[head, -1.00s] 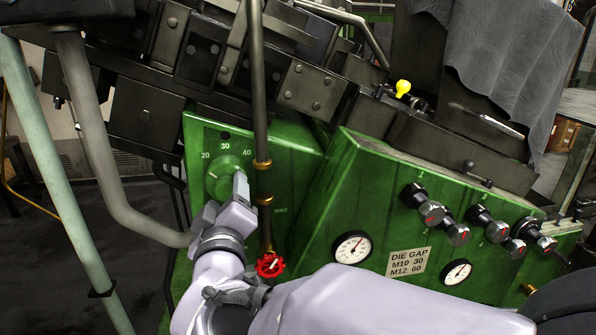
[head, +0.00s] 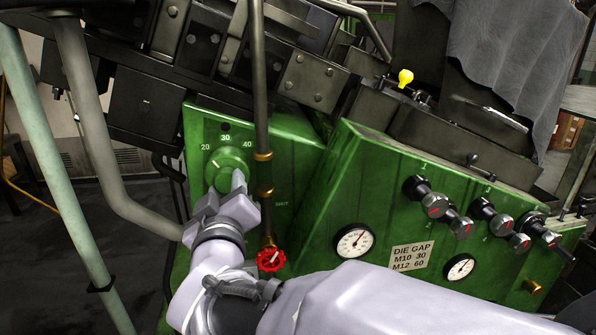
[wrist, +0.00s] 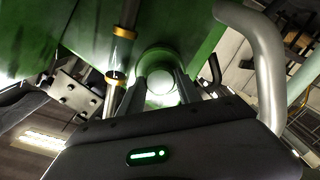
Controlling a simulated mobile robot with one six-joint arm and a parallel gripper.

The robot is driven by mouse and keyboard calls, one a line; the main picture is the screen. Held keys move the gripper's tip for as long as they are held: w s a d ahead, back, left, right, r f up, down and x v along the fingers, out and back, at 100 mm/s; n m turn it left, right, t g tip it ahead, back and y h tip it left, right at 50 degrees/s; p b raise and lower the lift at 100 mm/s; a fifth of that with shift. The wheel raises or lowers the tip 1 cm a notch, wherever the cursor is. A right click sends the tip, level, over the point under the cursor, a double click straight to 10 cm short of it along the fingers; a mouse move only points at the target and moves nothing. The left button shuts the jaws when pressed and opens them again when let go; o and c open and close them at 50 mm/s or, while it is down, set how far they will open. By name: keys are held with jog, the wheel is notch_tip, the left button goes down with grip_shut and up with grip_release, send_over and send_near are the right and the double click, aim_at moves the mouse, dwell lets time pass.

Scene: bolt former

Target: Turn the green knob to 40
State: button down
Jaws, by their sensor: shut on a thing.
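The green knob (head: 228,161) is round and sits on the green panel under a printed scale of 20, 30 and 40.
A dark vertical pipe with brass fittings (head: 263,157) runs close to the right of my gripper. A red valve wheel (head: 271,260) is below it. A sloped green panel with gauges (head: 355,241) and black knobs stands to the right. A thick grey pipe (head: 100,170) is at left.

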jog(key=m+b, duration=0.1)
jog(key=m, duration=0.1)
jog(key=m+b, duration=0.1)
jog(key=shift+f+m, duration=0.2)
jog(key=shift+m, duration=0.2)
jog(key=m+b, duration=0.3)
jog(key=m, duration=0.1)
jog(key=shift+m, duration=0.3)
jog(key=m+b, duration=0.2)
jog(key=m, duration=0.2)
jog(key=shift+b, duration=0.35)
jog(key=shift+a+r+m+b, duration=0.15)
jog(key=shift+m+b, duration=0.5)
jog(key=shift+m, duration=1.15)
jog(key=c, duration=0.8)
grip_release()
jog(key=shift+c, duration=0.2)
